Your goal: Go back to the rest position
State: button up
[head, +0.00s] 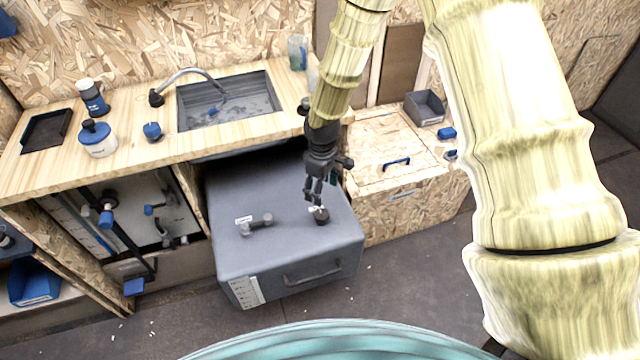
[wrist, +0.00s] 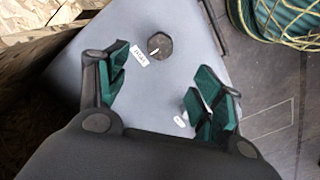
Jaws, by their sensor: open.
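My gripper (head: 316,195) hangs down over the top of the large grey box (head: 225,185). In the wrist view my gripper (wrist: 162,88) is open, with its green-padded fingers spread and nothing between them. A small dark knob (head: 322,217) stands on the box top, close by my fingertips in the head view. In the wrist view the dark hexagonal knob (wrist: 159,44) lies beyond the fingertips, apart from them. The arm reaches down from the top of the head view.
Behind is a wooden counter (head: 60,175) with a sink (head: 230,103). A wooden chest (head: 385,145) with a grey bin (head: 424,108) stands at right. The dark floor in front is mostly clear.

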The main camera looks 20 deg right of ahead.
jog(key=s+a+f+m+y, duration=0.1)
jog(key=s+f+m, duration=0.1)
jog(key=s+f, duration=0.8)
jog(key=s+d+f+m, duration=0.1)
jog(key=s+f+m, duration=0.1)
jog(key=s, duration=0.6)
jog(key=s+d+f+m, duration=0.2)
jog(key=s, duration=0.7)
jog(key=s+d+f+m+h, duration=0.1)
jog(key=s+f+m, duration=0.1)
jog(key=s, duration=0.7)
jog(key=shift+s+d+f+m, duration=0.2)
jog(key=shift+s+d+m, duration=0.05)
jog(key=shift+m, duration=0.05)
